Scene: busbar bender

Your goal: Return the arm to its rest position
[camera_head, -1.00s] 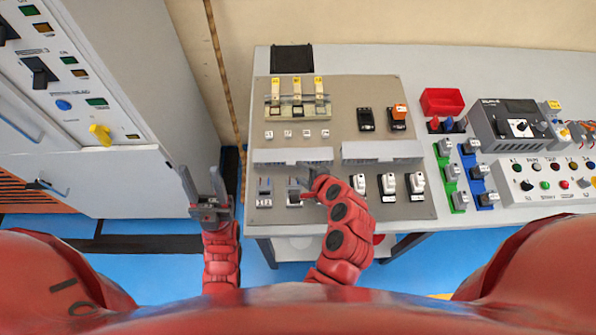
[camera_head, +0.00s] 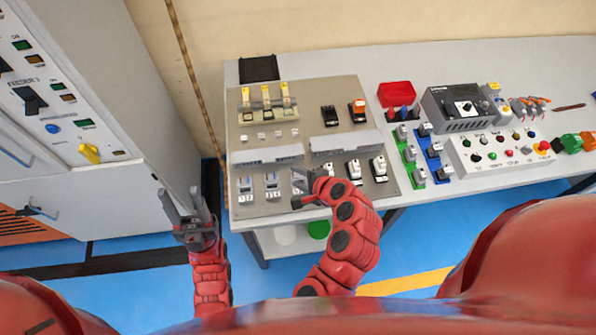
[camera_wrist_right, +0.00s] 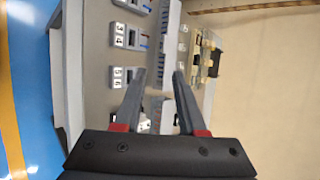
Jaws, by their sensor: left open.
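My left gripper (camera_head: 180,190) is open and empty. It points up beside the grey cabinet, left of the bench and apart from it. My right gripper (camera_head: 298,190) is over the front row of the grey-brown panel (camera_head: 295,95) on the bench, at the third device from the left. In the right wrist view its two fingers (camera_wrist_right: 160,78) stand apart, with a grey duct and a white device seen between them. I see nothing clamped in them. The gripper partly hides the device under it in the head view.
A tall grey cabinet (camera_head: 100,120) with switches stands at the left. The panel carries breakers and grey ducts (camera_head: 267,153). A red bin (camera_head: 396,94), a control unit (camera_head: 466,106) and a button box (camera_head: 500,146) stand to the right. Blue floor (camera_head: 130,285) is free in front.

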